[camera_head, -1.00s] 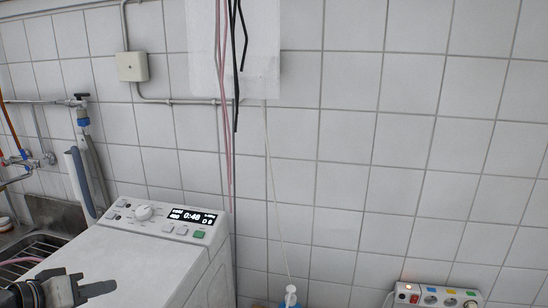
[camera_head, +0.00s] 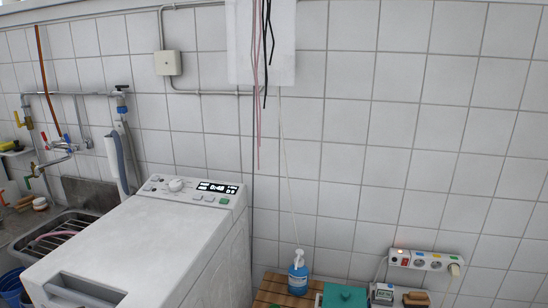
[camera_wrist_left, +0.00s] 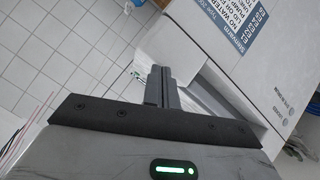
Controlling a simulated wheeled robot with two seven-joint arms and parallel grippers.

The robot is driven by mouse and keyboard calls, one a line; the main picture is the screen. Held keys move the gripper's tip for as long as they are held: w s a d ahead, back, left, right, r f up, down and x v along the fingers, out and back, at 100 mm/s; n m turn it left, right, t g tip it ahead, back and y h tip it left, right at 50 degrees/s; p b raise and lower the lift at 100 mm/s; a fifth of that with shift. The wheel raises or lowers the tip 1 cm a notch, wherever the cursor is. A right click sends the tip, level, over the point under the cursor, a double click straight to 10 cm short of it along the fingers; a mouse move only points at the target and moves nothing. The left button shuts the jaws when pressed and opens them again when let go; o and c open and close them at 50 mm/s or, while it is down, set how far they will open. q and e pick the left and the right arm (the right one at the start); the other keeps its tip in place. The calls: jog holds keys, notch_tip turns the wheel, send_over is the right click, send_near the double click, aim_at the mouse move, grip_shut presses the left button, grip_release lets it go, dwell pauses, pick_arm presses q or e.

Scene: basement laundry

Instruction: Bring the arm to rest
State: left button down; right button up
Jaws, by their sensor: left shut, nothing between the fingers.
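My left gripper (camera_wrist_left: 160,86) shows only in the left wrist view. Its two dark fingers are together, with nothing held between them. A white surface with a blue printed label (camera_wrist_left: 245,25) lies beyond the fingers at the upper right of that view; its distance from the fingers is hard to tell. No arm of mine shows in the head view now. My right gripper is in neither current view.
A white washing machine (camera_head: 130,235) with a lit display fills the lower left, beside a metal sink (camera_head: 85,222). A blue pump bottle (camera_head: 298,274), a green item (camera_head: 344,297) and a power strip (camera_head: 425,261) are at the lower right. Cables hang down the wall.

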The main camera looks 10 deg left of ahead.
pick_arm(q)
jog(key=s+d+f+m+g, duration=0.1)
jog(key=s+d+f, duration=0.25)
jog(key=f, duration=0.25)
jog(key=s+d+f+m, duration=0.1)
jog(key=s+d+f, duration=0.1)
jog(key=d+f, duration=0.25)
jog(key=s+d+f+m, duration=0.2)
jog(key=d, duration=0.4)
jog(key=s+d+f+m, duration=0.2)
jog(key=s+d, duration=0.1)
jog(key=d, duration=0.4)
jog(key=shift+f, duration=0.35)
